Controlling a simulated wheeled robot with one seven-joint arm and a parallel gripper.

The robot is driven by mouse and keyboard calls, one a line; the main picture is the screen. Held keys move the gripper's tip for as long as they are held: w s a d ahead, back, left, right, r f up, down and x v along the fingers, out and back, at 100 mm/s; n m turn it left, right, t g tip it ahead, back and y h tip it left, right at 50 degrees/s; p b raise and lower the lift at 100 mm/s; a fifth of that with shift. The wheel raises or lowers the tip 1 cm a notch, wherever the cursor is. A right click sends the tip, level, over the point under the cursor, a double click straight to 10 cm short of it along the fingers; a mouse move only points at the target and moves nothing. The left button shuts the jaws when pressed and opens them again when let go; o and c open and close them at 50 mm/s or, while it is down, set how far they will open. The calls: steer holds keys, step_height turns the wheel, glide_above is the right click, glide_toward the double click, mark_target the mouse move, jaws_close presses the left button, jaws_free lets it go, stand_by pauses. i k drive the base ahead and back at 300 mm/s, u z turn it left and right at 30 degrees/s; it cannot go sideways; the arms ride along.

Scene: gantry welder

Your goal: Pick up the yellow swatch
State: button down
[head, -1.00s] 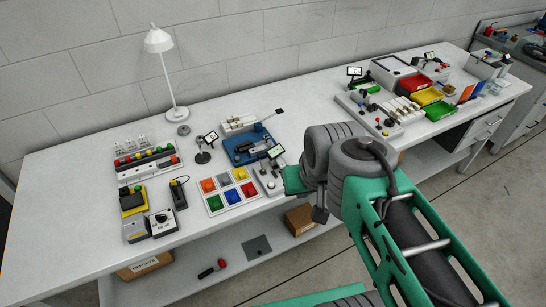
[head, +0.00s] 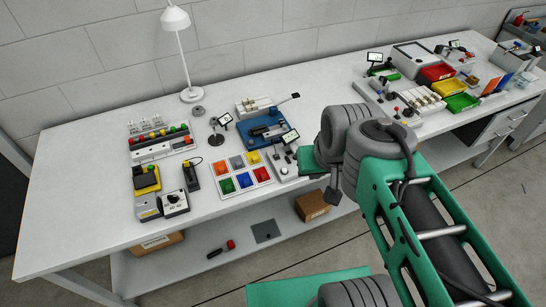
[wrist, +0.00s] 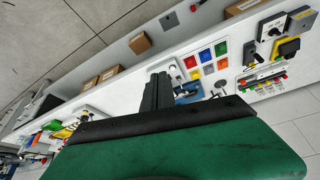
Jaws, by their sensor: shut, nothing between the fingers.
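The yellow swatch (head: 253,158) lies flat at the back right of a white board (head: 241,190) holding two rows of coloured swatches on the bench. It also shows in the wrist view as a small yellow square (wrist: 195,74) right of my fingers. My gripper (wrist: 158,78) shows in the wrist view as two dark fingers close together, shut and empty. It is apart from the swatch, over the bench's front side. In the head view my arm stands right of the board, and the fingertips cannot be made out.
A grey control box (head: 284,169) is right of the board, and a blue fixture (head: 268,135) behind it.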

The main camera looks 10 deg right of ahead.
mark_target(254, 158)
steer(key=u, duration=1.55)
steer(key=i, duration=0.7)
steer(key=u, duration=0.95)
